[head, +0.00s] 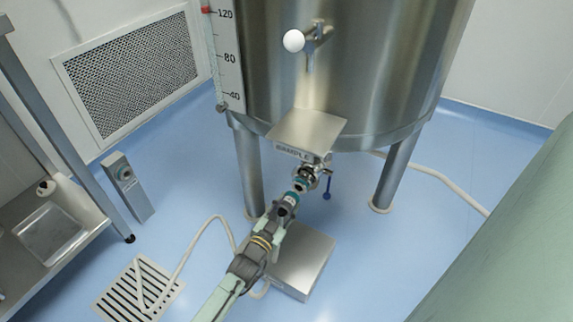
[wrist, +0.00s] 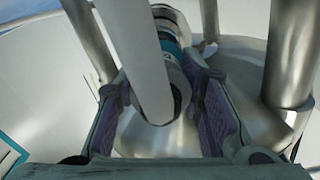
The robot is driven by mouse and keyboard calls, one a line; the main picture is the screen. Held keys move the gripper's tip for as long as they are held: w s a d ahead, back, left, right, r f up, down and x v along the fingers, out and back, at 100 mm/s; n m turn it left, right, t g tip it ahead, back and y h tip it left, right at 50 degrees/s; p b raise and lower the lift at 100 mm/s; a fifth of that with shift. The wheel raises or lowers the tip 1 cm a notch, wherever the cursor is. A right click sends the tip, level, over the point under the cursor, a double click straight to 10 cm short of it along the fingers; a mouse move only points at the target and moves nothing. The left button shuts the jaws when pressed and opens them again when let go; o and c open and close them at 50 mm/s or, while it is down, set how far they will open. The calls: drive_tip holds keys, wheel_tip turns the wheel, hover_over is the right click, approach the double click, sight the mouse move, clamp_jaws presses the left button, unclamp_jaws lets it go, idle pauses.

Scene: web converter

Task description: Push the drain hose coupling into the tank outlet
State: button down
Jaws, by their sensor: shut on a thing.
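The steel tank (head: 345,75) stands on legs, with its outlet (head: 312,172) low at the front under a small shelf marked SAMPLE. The drain hose coupling (head: 301,184) is grey with a teal ring and points up at the outlet. It also shows in the wrist view (wrist: 172,50). My gripper (head: 288,200) is shut on the coupling, with a purple-padded finger on each side in the wrist view (wrist: 165,118). The coupling's front end is at or very near the outlet; I cannot tell whether it is inside. The pale hose (wrist: 138,55) hides part of the coupling.
A steel box (head: 305,262) stands on the floor below. The hose runs to a floor drain grate (head: 130,290) at lower left. A rack (head: 60,200) stands at left, and a green surface (head: 510,240) fills the right.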

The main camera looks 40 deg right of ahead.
sight(292, 198)
drive_tip(key=shift+b+x, duration=0.7)
drive_tip(key=shift+x, duration=1.2)
idle(0.4)
drive_tip(key=c, duration=1)
unclamp_jaws()
drive_tip(key=shift+a, duration=0.1)
drive_tip(key=shift+a, duration=0.35)
drive_tip(key=v, duration=1.1)
drive_tip(key=shift+s, duration=0.2)
